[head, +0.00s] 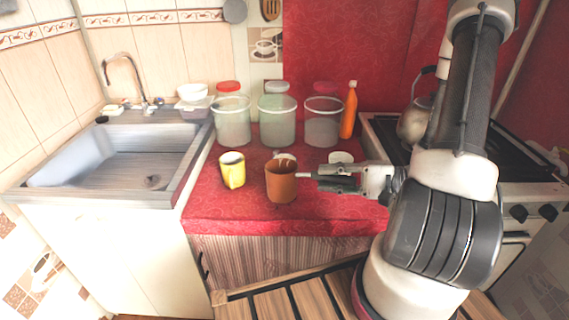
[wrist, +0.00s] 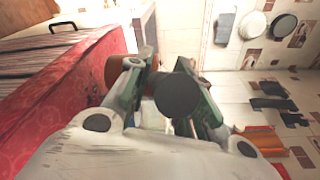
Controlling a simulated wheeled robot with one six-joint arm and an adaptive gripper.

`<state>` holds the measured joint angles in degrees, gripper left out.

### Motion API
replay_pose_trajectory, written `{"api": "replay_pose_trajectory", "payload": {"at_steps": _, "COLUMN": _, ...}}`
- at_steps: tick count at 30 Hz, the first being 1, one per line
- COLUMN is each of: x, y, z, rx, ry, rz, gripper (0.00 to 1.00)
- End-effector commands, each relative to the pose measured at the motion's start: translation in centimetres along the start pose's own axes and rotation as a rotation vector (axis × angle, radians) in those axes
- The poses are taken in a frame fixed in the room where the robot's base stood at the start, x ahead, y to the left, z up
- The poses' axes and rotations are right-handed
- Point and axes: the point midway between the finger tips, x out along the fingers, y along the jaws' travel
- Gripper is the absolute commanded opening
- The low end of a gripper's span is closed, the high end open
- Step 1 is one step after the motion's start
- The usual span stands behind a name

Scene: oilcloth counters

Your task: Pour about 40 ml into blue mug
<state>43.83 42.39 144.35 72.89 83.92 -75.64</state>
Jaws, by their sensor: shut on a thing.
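A brown mug-like vessel (head: 282,184) shows upright at the middle of the red counter in the head view. My gripper (head: 318,178) is at its right side, shut on it. In the wrist view my gripper (wrist: 172,105) shows with part of the brown vessel (wrist: 118,70) behind one finger. I cannot tell whether the vessel touches the counter, and its contents are not clear. A yellow mug (head: 232,171) stands to its left. A white cup-like thing (head: 340,157) is behind my gripper, and another is mostly hidden behind the vessel. I can make out no blue mug.
Several lidded jars, one of them clear with a red lid (head: 232,120), stand along the back. An orange bottle (head: 349,112) is beside them. The sink (head: 110,165) is left; a kettle (head: 415,118) sits on the stove at right. The counter's front strip (head: 300,222) is clear.

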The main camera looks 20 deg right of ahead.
Motion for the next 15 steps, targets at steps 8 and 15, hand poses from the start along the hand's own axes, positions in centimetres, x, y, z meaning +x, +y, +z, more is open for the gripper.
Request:
{"api": "replay_pose_trajectory", "payload": {"at_steps": 8, "x": 0.1, "y": 3.3, "z": 0.1, "rx": -0.085, "ry": 0.002, "rz": -0.013, "gripper": 0.00}}
{"api": "replay_pose_trajectory", "payload": {"at_steps": 15, "x": 0.2, "y": 4.4, "z": 0.2, "rx": -0.121, "ry": 0.003, "rz": -0.016, "gripper": 0.00}}
